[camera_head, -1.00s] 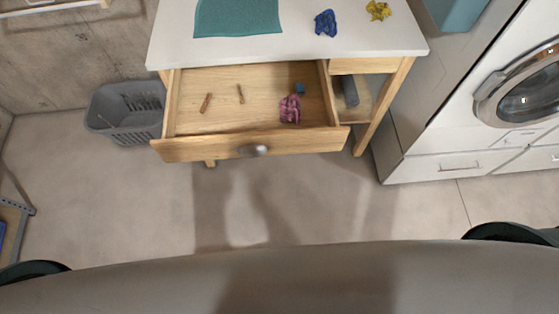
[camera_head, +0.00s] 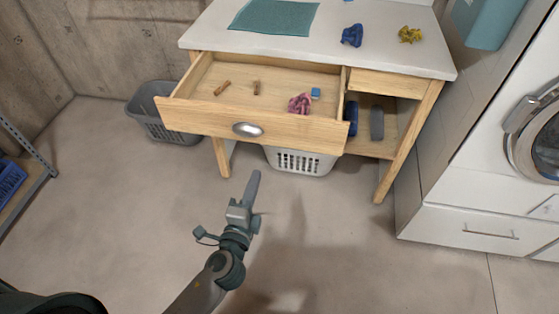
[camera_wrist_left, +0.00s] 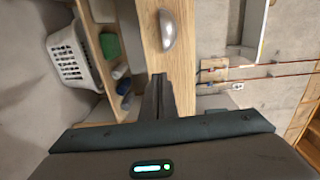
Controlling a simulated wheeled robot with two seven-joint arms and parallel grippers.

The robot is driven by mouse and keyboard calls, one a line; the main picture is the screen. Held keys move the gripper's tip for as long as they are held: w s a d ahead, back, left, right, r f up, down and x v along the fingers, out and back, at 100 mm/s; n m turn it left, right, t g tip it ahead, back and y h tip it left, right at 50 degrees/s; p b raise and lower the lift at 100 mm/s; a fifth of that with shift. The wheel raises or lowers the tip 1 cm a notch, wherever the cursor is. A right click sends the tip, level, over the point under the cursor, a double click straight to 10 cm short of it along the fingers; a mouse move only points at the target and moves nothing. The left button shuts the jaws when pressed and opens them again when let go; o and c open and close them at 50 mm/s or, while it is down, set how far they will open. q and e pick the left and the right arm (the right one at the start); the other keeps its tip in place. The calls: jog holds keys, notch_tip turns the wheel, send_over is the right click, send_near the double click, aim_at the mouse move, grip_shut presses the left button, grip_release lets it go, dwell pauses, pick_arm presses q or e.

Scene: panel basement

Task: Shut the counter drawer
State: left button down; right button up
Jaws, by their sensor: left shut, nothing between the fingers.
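The wooden counter drawer (camera_head: 200,115) is pulled out from under the white counter top (camera_head: 330,40). Its front has an oval metal pull (camera_head: 248,129). Inside lie two small brown pieces, a pink crumpled cloth (camera_head: 299,103) and a small blue block (camera_head: 315,93). My left gripper (camera_head: 254,184) is shut and empty, below and in front of the drawer front in the head view. In the left wrist view the shut fingers (camera_wrist_left: 158,90) point toward the drawer front (camera_wrist_left: 175,75), near the pull (camera_wrist_left: 168,30). I cannot tell whether they touch it. My right gripper is not in view.
A grey basket (camera_head: 165,115) stands left of the counter. A white basket (camera_head: 300,160) sits beneath it. A white washing machine (camera_head: 480,215) stands at the right, a shelf (camera_head: 30,180) at the left. Floor in front is clear.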

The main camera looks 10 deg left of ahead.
aim_at(270, 131)
pick_arm(q)
jog(key=shift+s+d+r+t, duration=0.1)
jog(key=shift+s+r+t, duration=0.05)
jog(key=shift+r, duration=0.35)
jog(key=shift+s+d+r+t, duration=0.1)
jog(key=shift+r+t, duration=0.05)
jog(key=shift+r, duration=0.35)
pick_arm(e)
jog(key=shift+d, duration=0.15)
pick_arm(q)
jog(key=shift+w, duration=0.1)
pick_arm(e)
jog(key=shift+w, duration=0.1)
